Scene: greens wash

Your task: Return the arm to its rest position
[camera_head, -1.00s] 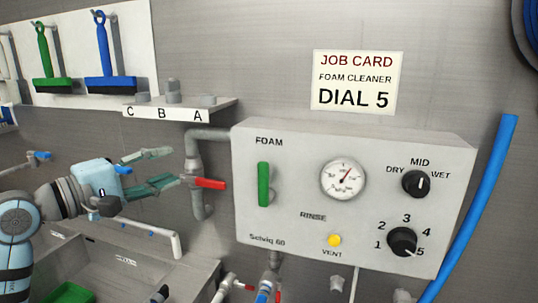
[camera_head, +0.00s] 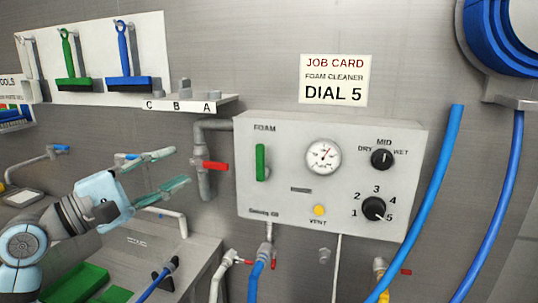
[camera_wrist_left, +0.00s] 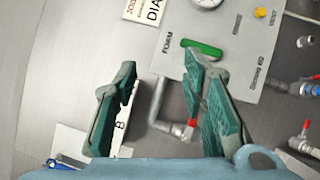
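My left gripper (camera_head: 178,172) is open and empty, in front of the wall to the left of the red-handled valve (camera_head: 215,165). In the left wrist view its two green fingers (camera_wrist_left: 162,112) stand wide apart with nothing between them but the background. The foam panel (camera_head: 290,195) is on the wall to the right of the gripper. Its green handle (camera_head: 260,162) stands upright, and the lower dial (camera_head: 374,208) shows numbers 1 to 5. My right gripper is in neither view.
A shelf marked C, B, A (camera_head: 222,104) juts out above the gripper. A job card (camera_head: 333,80) reads DIAL 5. A sink with a green board (camera_head: 75,283) lies below. Blue hoses (camera_head: 430,190) hang at the right. Taps (camera_head: 232,258) stick out under the panel.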

